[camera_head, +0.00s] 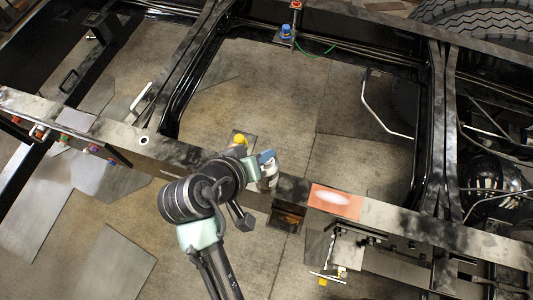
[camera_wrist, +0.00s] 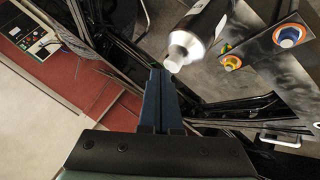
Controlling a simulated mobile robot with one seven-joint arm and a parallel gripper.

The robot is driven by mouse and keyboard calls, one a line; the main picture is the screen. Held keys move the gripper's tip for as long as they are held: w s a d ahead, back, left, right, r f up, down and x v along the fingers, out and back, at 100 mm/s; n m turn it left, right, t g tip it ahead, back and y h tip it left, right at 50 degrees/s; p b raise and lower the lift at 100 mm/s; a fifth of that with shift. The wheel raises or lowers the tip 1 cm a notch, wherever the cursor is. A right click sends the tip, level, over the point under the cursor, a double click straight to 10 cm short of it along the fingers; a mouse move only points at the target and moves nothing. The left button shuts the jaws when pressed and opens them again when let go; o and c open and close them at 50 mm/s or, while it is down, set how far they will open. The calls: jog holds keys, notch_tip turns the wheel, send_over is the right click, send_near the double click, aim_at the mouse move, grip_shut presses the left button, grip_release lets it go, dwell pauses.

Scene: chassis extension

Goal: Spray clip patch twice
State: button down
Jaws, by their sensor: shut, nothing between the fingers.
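An orange-red patch (camera_head: 322,196) with a whitish oval spot in its middle lies on the chassis rail, right of centre in the head view. A small whitish can-like object (camera_head: 268,178) stands at the rail just below my gripper. In the wrist view a white and dark cylinder with a pale tapered tip (camera_wrist: 186,45), likely the spray can, is just beyond and right of the fingers. My gripper (camera_head: 267,156) has blue fingers, which also show in the wrist view (camera_wrist: 158,90). They are together and hold nothing. Whether they touch the can is unclear.
A dark open box (camera_head: 287,216) hangs at the rail between the can and the patch. A yellow-topped part (camera_head: 239,139) is left of my gripper. A blue-topped fitting (camera_head: 286,31) is on the far crossmember. Open floor (camera_head: 260,90) shows between the black frame members.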

jog(key=shift+f, duration=0.3)
dwell(0.5)
jog(key=shift+r+p, duration=0.45)
jog(key=shift+p, duration=0.15)
notch_tip(320, 180, up, 6)
jog(key=p, duration=0.5)
jog(key=shift+p, duration=0.4)
dwell(0.4)
